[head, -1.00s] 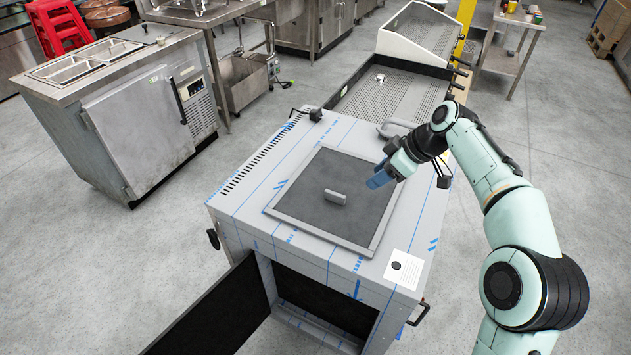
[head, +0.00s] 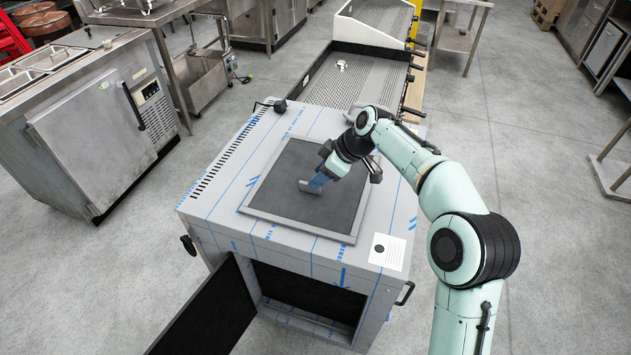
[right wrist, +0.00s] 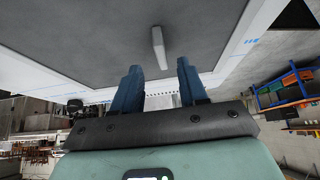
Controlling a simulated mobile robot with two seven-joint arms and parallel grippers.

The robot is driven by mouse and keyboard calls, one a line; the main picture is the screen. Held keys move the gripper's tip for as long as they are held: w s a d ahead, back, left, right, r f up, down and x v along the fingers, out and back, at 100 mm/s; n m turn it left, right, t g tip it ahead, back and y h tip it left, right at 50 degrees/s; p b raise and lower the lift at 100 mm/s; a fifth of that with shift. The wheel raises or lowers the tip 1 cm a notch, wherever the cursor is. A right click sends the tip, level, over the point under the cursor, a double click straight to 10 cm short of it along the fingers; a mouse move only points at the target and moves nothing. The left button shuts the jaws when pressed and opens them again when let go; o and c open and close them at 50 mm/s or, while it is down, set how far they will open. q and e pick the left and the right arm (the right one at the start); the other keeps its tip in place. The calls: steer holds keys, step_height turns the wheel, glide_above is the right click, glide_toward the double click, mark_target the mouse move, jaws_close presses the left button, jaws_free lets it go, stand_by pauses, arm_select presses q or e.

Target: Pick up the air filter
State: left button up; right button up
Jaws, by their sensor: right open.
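The air filter (head: 285,180) is a flat dark grey square panel with a light grey rim, lying on top of a steel cabinet. A small grey bar handle (head: 308,188) stands at its middle. My right gripper (head: 318,182) is over the filter, close to the handle, with its blue fingers pointing toward it. In the right wrist view the fingers (right wrist: 159,66) are apart, with nothing between them. The handle (right wrist: 158,48) shows just beyond the fingertips, roughly in line with the gap. My left gripper is not in view.
The steel cabinet (head: 225,200) has blue tape lines, a paper label (head: 387,251) and an open front door (head: 210,310). A perforated steel counter (head: 360,80) stands behind it. A fridge counter (head: 100,130) is at left. Open floor (head: 530,130) lies to the right.

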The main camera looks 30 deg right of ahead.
steer(key=x, duration=0.3)
steer(key=shift+w+a+f, duration=0.1)
steer(key=shift+a+f, duration=0.15)
steer(key=shift+f, duration=0.05)
jaws_close()
steer(key=shift+r, duration=0.1)
